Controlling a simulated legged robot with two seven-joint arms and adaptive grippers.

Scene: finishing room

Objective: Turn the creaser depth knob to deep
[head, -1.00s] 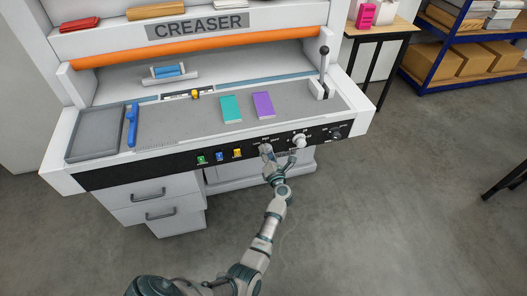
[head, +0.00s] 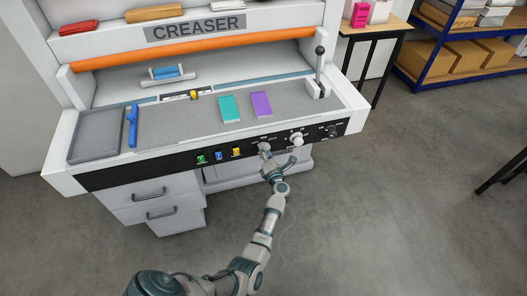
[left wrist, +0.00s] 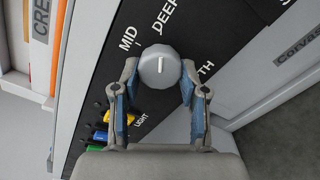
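The creaser depth knob (left wrist: 160,66) is a round grey knob with a white pointer line on the black front panel (left wrist: 100,72). In the left wrist view, MID, DEEP and LIGHT are printed around it. The pointer line stands upright there, with its upper end toward DEEP. My left gripper (left wrist: 160,72) has a finger on each side of the knob, with the tips closed against its sides. In the head view my left gripper (head: 267,158) is at the panel and partly hides the knob. My right gripper is out of view.
Green, blue and yellow buttons (head: 219,155) sit left of the knob on the panel. A larger white knob (head: 297,139) and a dark knob (head: 333,131) are to its right. A lever (head: 319,65) stands above. Drawers (head: 150,192) are below; the floor in front is open.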

